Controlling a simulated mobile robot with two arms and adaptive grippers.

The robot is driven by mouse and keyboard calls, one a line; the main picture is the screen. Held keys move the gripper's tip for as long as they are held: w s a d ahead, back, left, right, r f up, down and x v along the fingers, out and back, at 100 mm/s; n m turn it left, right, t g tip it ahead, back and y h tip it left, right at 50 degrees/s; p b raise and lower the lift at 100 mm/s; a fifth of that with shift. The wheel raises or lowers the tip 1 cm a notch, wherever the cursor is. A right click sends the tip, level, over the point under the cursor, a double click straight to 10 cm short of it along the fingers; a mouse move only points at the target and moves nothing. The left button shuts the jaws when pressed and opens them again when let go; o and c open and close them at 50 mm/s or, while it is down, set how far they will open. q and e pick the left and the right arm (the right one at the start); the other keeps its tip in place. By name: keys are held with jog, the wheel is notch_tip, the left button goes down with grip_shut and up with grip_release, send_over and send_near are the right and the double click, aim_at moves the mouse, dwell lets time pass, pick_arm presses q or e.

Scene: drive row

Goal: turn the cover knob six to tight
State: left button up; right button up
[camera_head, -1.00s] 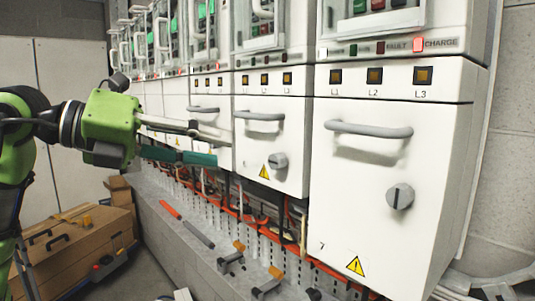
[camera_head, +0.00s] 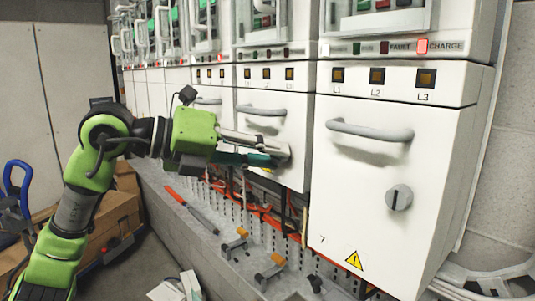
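The cover to the left of the one marked 7 is a white panel (camera_head: 288,115) with a grey bar handle (camera_head: 262,111). Its round grey knob (camera_head: 284,150) is mostly hidden by my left gripper (camera_head: 279,156). One pale finger and one dark teal finger reach in from the left, with their tips at the knob. I cannot tell whether they are closed on it or only around it. The knob's slot angle is hidden. My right gripper is out of view.
Cover 7 (camera_head: 430,150) stands at the right with its handle (camera_head: 368,130) and its own knob (camera_head: 399,198). A grey ledge (camera_head: 205,255) below carries tools with orange handles (camera_head: 176,195). Cardboard boxes (camera_head: 112,225) and a blue-framed item (camera_head: 17,180) stand left.

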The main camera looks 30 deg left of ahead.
pick_arm(q)
grip_shut()
jog(key=shift+s+d+m+t+y, duration=0.15)
jog(key=shift+m+t+y, duration=0.35)
jog(key=shift+m+y, duration=1.15)
jog(key=shift+d+m+t+y, duration=0.2)
jog(key=shift+m+t+y, duration=0.5)
jog(key=shift+m, duration=1.7)
jog(key=shift+s+d+m+t+y, duration=0.1)
jog(key=shift+d+m+t+y, duration=0.15)
jog(key=shift+m+y, duration=1.5)
jog(key=shift+r+m, duration=0.1)
jog(key=shift+m, duration=0.3)
jog(key=o, duration=0.7)
grip_release()
